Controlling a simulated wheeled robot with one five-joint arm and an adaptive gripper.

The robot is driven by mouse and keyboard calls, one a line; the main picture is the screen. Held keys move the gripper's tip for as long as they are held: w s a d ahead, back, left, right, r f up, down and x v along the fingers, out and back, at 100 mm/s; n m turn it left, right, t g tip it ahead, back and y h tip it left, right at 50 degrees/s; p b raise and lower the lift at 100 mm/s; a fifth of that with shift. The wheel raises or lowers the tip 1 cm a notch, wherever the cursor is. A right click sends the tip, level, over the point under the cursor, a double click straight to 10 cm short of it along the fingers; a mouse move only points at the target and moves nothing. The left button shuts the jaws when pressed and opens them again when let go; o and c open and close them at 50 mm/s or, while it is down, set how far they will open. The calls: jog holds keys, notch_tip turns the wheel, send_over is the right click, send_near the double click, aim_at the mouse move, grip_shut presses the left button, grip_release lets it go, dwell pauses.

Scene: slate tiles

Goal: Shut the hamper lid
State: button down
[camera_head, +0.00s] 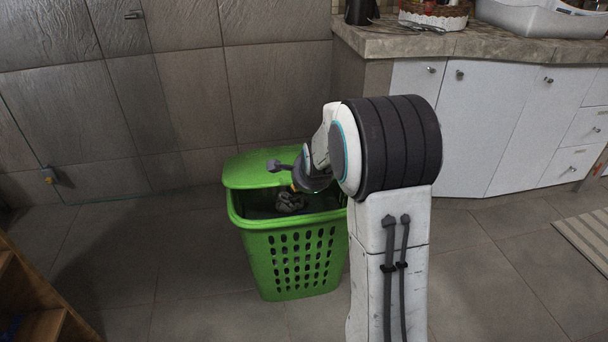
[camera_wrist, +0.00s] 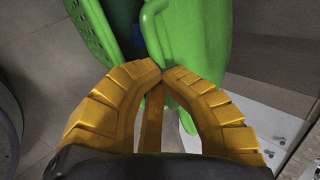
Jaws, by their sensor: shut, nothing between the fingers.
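The green hamper (camera_head: 293,258) stands on the tiled floor, with slotted sides. Its green lid (camera_head: 247,170) is raised at the back, and the front part of the opening is uncovered. Something grey and crumpled (camera_head: 290,201) shows inside. My gripper (camera_wrist: 163,73) has yellow fingers that meet at the tips, with nothing between them. In the wrist view the tips are at or close to a green part of the hamper (camera_wrist: 200,38); I cannot tell whether they touch. In the head view my arm hides part of the hamper's right side and most of the fingers.
A tiled wall is behind the hamper. A wooden shelf (camera_head: 40,300) is at the lower left. Floor left of the hamper is clear.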

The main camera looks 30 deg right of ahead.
jog(key=f+b, duration=0.1)
jog(key=f, duration=0.1)
jog(key=s+f+b, duration=0.1)
jog(key=f, duration=0.1)
jog(key=shift+a, duration=0.15)
jog(key=c, duration=1.9)
grip_release()
jog(key=shift+r, duration=0.3)
jog(key=o, duration=0.8)
jog(key=v, duration=1.2)
jog(key=shift+s, duration=0.1)
